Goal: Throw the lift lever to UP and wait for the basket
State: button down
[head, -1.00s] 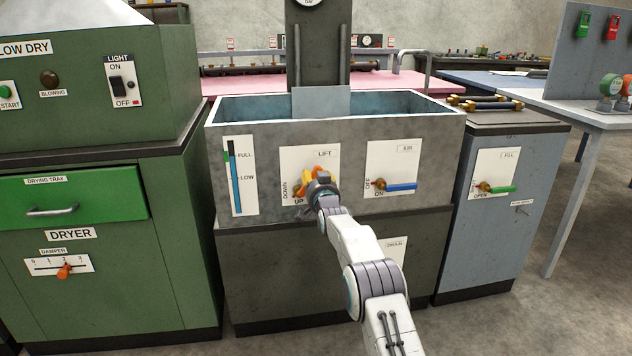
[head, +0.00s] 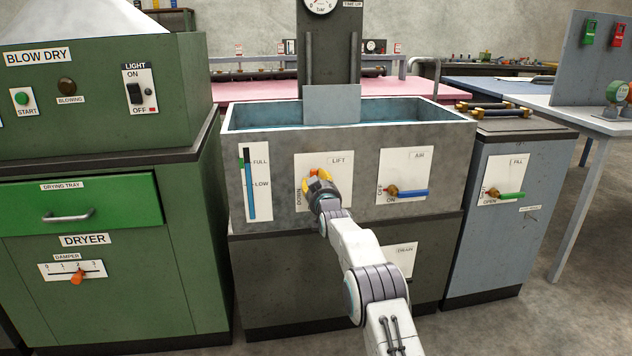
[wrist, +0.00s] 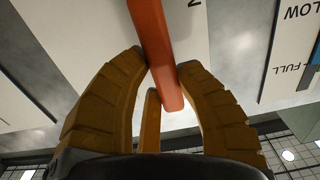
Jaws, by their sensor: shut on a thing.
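The lift lever (wrist: 158,45) is an orange-red bar in the wrist view. It runs between the yellow-brown fingers of my gripper (wrist: 163,75), which are closed on it near its end. In the head view my gripper (head: 318,184) is at the white LIFT panel (head: 342,172) on the tank front. It covers most of the lever and the place of the UP mark; the DOWN mark shows at its left. I cannot tell the lever's exact setting. The grey tank (head: 440,160) holds bluish water, with a pale plate (head: 332,104) at its back. No basket is clearly visible.
The AIR panel (head: 405,170) with a blue-handled lever is right of my gripper. The FILL panel (head: 503,180) has a green handle. The green dryer (head: 120,265) stands left, with a damper slider (head: 78,277). Open floor lies at the right.

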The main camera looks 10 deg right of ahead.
jog(key=shift+r, duration=0.25)
jog(key=c, duration=0.8)
grip_release()
jog(key=shift+f, duration=0.25)
jog(key=shift+c, duration=0.2)
jog(key=shift+s, duration=0.1)
jog(key=s, duration=1.1)
jog(key=shift+s, duration=0.35)
jog(key=shift+r, duration=0.1)
